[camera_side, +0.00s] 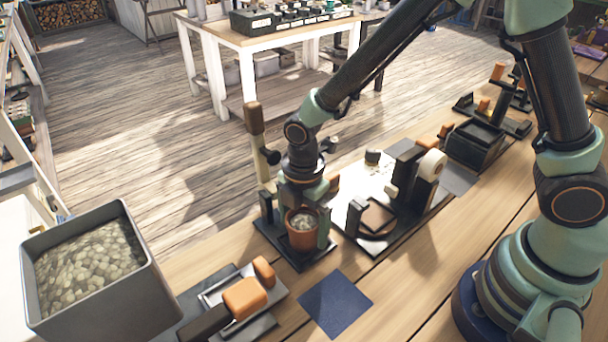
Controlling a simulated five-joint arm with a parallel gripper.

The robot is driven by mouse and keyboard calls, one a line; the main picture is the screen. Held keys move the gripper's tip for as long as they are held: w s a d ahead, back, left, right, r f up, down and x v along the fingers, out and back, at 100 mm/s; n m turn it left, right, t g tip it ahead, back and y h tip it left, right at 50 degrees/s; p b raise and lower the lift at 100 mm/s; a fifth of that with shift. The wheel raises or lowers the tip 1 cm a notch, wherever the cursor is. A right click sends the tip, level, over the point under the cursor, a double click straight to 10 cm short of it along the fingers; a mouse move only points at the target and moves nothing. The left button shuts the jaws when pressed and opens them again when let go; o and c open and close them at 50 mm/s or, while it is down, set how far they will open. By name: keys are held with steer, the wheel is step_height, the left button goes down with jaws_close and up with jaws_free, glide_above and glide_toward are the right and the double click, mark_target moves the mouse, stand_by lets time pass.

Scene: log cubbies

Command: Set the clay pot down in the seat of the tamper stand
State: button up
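The clay pot (302,238) is a small terracotta pot with pale grey filling, and it stands upright. It is low over or on the black base of the tamper stand (312,262), in the seat area; I cannot tell whether its bottom touches. The stand has a dark post at its left and a tall cream shaft with a brown wooden handle (254,118) behind. My gripper (304,222) points down there, with its dark green fingers against the left and right sides of the pot. The back of the pot and the seat's inside are hidden.
A grey bin of pale pebbles (88,262) stands at front left. A tray with an orange-brown block (245,298) and a dark blue square mat (335,303) lie in front. Bare bench shows at lower right.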

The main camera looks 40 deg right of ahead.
mark_target(304, 218)
step_height(304, 218, up, 12)
stand_by(0.6)
steer(key=shift+r, duration=0.1)
steer(key=s+d+r+m+t, duration=0.2)
steer(key=d+r+m, duration=0.2)
steer(key=d+m, duration=0.4)
steer(key=s+d+r+m+t, duration=0.3)
steer(key=d+r+m, duration=0.2)
steer(key=d+m, duration=0.3)
steer(key=m, duration=0.4)
steer(key=shift+s+d+r+t, duration=0.2)
steer(key=shift+s+d+t, duration=0.05)
steer(key=shift+s+t, duration=0.1)
